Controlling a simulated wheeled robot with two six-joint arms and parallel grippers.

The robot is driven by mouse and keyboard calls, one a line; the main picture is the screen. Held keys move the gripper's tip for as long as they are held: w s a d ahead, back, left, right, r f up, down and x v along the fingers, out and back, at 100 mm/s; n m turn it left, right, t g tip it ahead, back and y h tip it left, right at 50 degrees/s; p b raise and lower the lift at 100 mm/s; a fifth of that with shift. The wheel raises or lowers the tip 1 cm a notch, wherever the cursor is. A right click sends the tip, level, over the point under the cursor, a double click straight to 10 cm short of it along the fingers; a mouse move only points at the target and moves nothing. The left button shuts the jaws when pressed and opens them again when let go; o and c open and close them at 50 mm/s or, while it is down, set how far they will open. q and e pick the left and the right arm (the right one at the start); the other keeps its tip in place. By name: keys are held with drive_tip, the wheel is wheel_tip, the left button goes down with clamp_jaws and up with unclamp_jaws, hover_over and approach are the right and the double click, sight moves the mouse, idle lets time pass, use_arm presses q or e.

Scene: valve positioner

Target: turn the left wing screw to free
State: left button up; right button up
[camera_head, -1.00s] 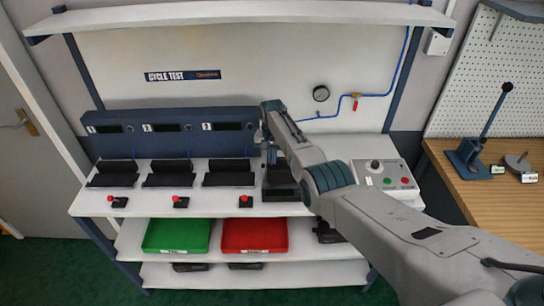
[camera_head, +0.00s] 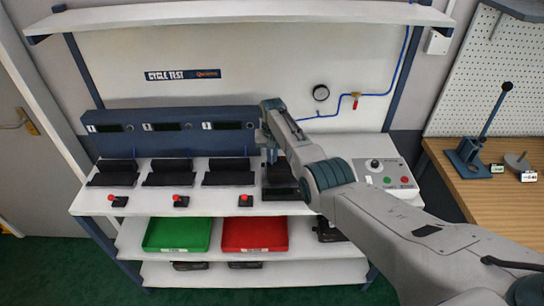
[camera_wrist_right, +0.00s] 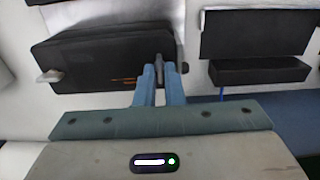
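The positioner is a dark box (camera_wrist_right: 90,62) on a light plate in the right wrist view. In the head view it is a dark block (camera_head: 282,193) on the bench, partly hidden by my right arm. One grey wing screw (camera_wrist_right: 50,76) sticks out at its left in the wrist view. The other wing screw (camera_wrist_right: 159,66), on the side nearer the black cradles, is between my fingertips and mostly hidden. My right gripper (camera_wrist_right: 159,74) has its blue fingers close together on it; it also shows in the head view (camera_head: 271,156). My left gripper is not in view.
Several black cradles (camera_head: 168,178) with red switches stand left of the positioner. A control box (camera_head: 385,177) stands to the right. A green bin (camera_head: 178,234) and a red bin (camera_head: 254,235) are on the shelf below. A blue air line (camera_head: 335,113) runs behind.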

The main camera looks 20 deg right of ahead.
sight(272, 159)
drive_tip(key=o, duration=0.3)
drive_tip(key=shift+r, duration=0.15)
wheel_tip(272, 159, up, 11)
drive_tip(key=b, duration=0.2)
drive_tip(key=shift+b, duration=0.35)
drive_tip(key=shift+f, duration=0.2)
